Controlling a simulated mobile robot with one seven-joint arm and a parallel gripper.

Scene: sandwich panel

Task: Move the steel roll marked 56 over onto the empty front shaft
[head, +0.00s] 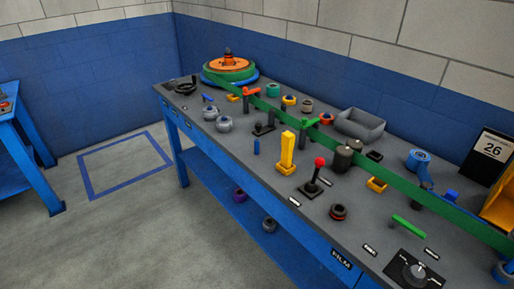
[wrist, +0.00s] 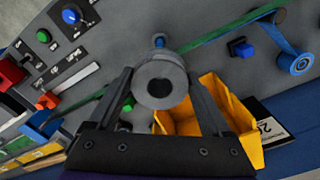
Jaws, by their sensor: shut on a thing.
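My gripper (wrist: 160,78) shows only in the wrist view, with its two dark fingers on either side of a grey steel roll (wrist: 178,78). It is shut on this roll, whose round end with a dark bore faces the camera. No number can be read on it. A short blue post (wrist: 159,40) stands just beyond the roll's upper edge; the roll hides part of what lies behind. I cannot tell whether this post is the front shaft. In the head view, a blue-based round part (head: 502,271) is cut off at the lower right corner.
A green strip (head: 377,184) runs along the bench. A yellow bin (wrist: 212,112) is close beside my right finger, with a calendar (wrist: 262,120) behind. A blue roll (wrist: 299,62) and a dial panel (wrist: 75,16) flank the post. Grey rolls (head: 224,123) stand farther left.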

